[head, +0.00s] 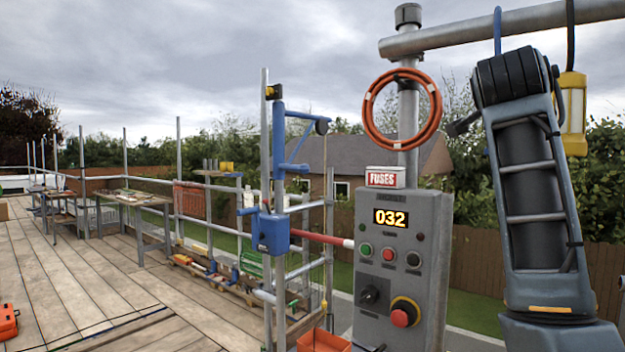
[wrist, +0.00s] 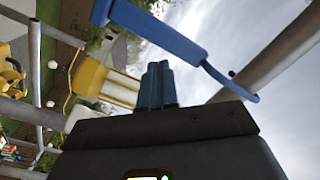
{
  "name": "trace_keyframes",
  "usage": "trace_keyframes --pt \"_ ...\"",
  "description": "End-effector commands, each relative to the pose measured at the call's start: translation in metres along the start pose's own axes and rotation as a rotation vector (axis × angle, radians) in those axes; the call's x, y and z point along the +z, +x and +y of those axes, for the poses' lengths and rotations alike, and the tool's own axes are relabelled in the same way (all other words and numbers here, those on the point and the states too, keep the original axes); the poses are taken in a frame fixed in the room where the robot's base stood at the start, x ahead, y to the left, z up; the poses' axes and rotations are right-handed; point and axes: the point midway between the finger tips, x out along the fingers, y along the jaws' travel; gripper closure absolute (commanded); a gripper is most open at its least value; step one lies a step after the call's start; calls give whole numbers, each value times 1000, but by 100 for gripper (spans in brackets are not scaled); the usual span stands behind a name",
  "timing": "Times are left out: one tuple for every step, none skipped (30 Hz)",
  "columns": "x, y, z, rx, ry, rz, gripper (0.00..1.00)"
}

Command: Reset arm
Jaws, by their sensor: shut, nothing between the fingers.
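My arm (head: 532,190) stands raised at the right of the head view, in front of the hedge and fence. My gripper (wrist: 157,84) shows in the wrist view as two blue fingers side by side above a dark housing. The fingers are shut with nothing visible between them. The gripper cannot be made out in the head view. Behind the fingers, the wrist view shows sky, a blue bar with a cord (wrist: 160,30) and a yellow-framed thing (wrist: 103,84).
A grey control box (head: 400,270) reading 032 stands left of my arm, with a pole, an orange hose coil (head: 368,110) and an overhead pipe (head: 460,33). A yellow lamp (head: 573,115) hangs close by the arm. A blue hoist (head: 272,232) stands further left. The plank deck (head: 70,270) is largely clear.

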Motion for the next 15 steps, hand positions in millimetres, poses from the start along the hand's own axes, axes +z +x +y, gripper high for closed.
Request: trace_keyframes --pt "27 0 21 -8 -44 -24 100" --pt "40 0 31 -17 -68 -35 100" --pt "57 -2 44 -28 -100 -48 100" --pt "70 -4 54 -36 -122 -61 100" --pt "82 -6 64 -45 -145 -71 100" --pt "98 -9 78 -56 -174 -86 100" --pt "110 -12 89 -65 -197 -98 100" --pt "121 -15 100 -74 -217 -109 100" --pt "135 -20 114 -87 -246 -123 100" --pt "146 -25 125 -95 -265 -135 100" --pt "156 -30 135 -105 -285 -146 100" --pt "170 -36 150 -117 -311 -161 100" --pt "179 -42 161 -126 -330 -172 100" --pt "188 -48 172 -136 -347 -184 100" --pt "200 -56 186 -148 -372 -197 100"
